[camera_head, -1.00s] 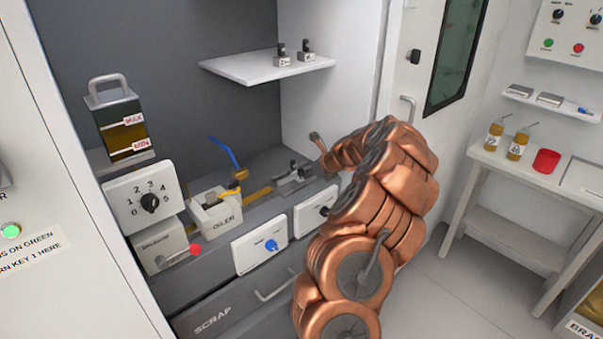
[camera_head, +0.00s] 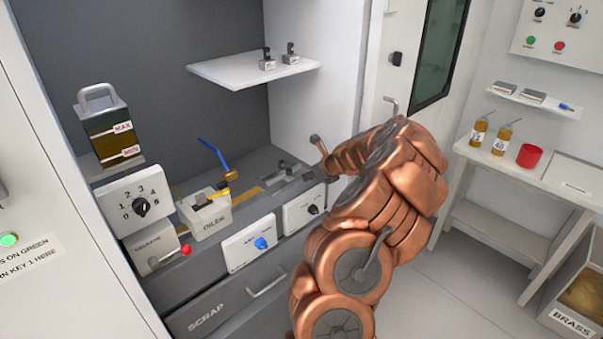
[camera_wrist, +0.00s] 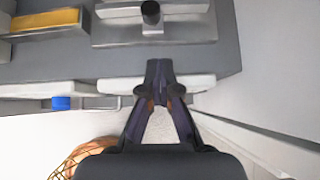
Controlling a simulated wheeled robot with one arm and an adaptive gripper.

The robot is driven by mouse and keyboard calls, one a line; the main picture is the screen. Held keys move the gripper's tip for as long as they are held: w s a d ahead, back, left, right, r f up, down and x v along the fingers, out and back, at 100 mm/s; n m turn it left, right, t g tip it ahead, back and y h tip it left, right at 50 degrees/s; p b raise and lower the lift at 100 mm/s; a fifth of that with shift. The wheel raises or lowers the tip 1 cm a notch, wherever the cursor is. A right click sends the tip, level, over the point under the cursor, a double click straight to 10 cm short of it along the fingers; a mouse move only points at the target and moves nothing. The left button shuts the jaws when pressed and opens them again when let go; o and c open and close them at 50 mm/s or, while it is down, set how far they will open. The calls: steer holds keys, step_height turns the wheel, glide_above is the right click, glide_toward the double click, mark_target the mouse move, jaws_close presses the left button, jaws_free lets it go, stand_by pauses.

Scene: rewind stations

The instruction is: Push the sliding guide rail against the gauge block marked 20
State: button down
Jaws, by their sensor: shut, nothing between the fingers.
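My gripper (camera_wrist: 160,72) is shut and empty in the wrist view, its fingertips over the bench's front edge and a white panel. Gauge markings and the rail's contact with a block cannot be told.
Two small metal blocks (camera_head: 267,62) stand on the white shelf (camera_head: 232,72), labels unreadable. Open floor lies right of my arm.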

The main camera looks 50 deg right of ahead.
steer(key=b+v, duration=0.1)
steer(key=v, duration=0.7)
steer(key=shift+a, duration=0.3)
stand_by(0.5)
